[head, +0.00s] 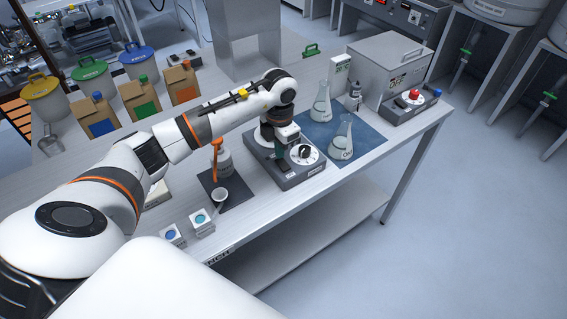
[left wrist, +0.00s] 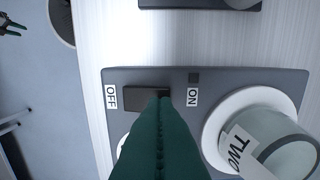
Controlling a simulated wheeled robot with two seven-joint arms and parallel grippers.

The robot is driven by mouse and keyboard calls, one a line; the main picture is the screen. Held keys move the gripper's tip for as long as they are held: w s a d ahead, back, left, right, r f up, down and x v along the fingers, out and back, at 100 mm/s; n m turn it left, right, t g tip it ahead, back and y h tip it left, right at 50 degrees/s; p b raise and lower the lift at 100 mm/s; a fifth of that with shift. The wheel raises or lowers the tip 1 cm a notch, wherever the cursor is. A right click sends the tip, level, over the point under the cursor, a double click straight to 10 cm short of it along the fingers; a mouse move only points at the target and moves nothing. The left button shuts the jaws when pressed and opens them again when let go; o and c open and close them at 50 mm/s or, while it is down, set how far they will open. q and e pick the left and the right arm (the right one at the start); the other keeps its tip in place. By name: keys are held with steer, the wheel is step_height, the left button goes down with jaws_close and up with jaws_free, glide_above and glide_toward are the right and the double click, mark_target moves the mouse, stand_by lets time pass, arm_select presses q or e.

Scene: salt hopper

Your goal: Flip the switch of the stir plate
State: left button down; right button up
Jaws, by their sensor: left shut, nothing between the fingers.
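The stir plate (head: 288,178) is a dark grey box on the bench, with a white dial with a black knob on its front. In the left wrist view its panel (left wrist: 240,80) carries an OFF label (left wrist: 111,97), a dark rocker switch (left wrist: 138,98) and an ON label (left wrist: 192,97). My left gripper (left wrist: 162,100) has green fingers, shut and empty. Their tips are over the ON-side end of the switch, hiding part of it; contact cannot be told. In the head view the gripper (head: 281,154) is down at the stir plate.
A glass vessel labelled TWO (left wrist: 285,152) stands on the stir plate's white round top, close to the fingers. Two flasks (head: 342,138) stand on a blue mat (head: 370,140) to the right.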

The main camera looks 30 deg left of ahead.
mark_target(280, 160)
arm_select(q)
steer(key=shift+f+b, duration=0.65)
steer(key=shift+f, duration=0.25)
steer(key=shift+r, duration=0.1)
steer(key=shift+r+p, duration=2.2)
steer(key=shift+r, duration=1.3)
steer(key=shift+f, duration=0.1)
